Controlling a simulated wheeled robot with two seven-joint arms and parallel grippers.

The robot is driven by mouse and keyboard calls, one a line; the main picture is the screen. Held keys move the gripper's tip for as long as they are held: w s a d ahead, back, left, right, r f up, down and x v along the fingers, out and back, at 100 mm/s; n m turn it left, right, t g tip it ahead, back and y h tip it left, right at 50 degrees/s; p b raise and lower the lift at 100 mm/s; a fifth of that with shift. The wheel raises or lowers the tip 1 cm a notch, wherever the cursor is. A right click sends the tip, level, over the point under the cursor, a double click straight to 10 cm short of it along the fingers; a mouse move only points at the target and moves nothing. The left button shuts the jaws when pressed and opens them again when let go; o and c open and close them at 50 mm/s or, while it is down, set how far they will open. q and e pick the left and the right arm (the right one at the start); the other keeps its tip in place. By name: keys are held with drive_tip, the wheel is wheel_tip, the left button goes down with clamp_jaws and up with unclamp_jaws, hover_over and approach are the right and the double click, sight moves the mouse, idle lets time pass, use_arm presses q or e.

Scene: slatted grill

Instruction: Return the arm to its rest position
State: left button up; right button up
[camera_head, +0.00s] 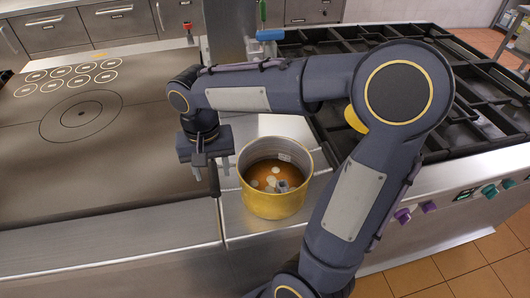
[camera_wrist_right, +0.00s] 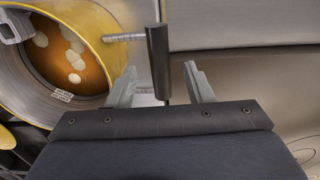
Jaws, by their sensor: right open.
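My right arm (camera_head: 345,200) reaches in from the lower right and bends over the range at the elbow. Its gripper (camera_head: 210,170) points down just left of the yellow pot (camera_head: 272,205). In the right wrist view the two fingers (camera_wrist_right: 160,88) stand apart. The pot's black handle (camera_wrist_right: 158,55) shows between them, with a clear gap on each side. The pot (camera_wrist_right: 98,22) stands upright on the steel strip and holds brown liquid with several pale round slices. The left gripper is out of view.
A flat dark griddle plate (camera_head: 60,150) with ring marks lies at the left. A black slatted grill (camera_head: 480,100) lies at the right, partly behind my arm. A yellow item (camera_head: 355,120) is mostly hidden by my arm. Knobs (camera_head: 429,207) line the front edge.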

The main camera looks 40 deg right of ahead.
wheel_tip(320, 180, up, 4)
drive_tip(key=shift+r, duration=0.15)
drive_tip(key=shift+s, duration=0.2)
drive_tip(key=s+a+f+n+t+y, duration=0.1)
drive_tip(key=s+f+n+t+y, duration=0.1)
drive_tip(key=s, duration=0.4)
drive_tip(key=s+a+f+n+t+y, duration=0.1)
drive_tip(key=s+f+n+t, duration=0.1)
drive_tip(key=s, duration=0.5)
drive_tip(key=shift+s+f+n+t+y, duration=0.15)
drive_tip(key=shift+f+n+t+y, duration=0.2)
drive_tip(key=shift+t, duration=0.45)
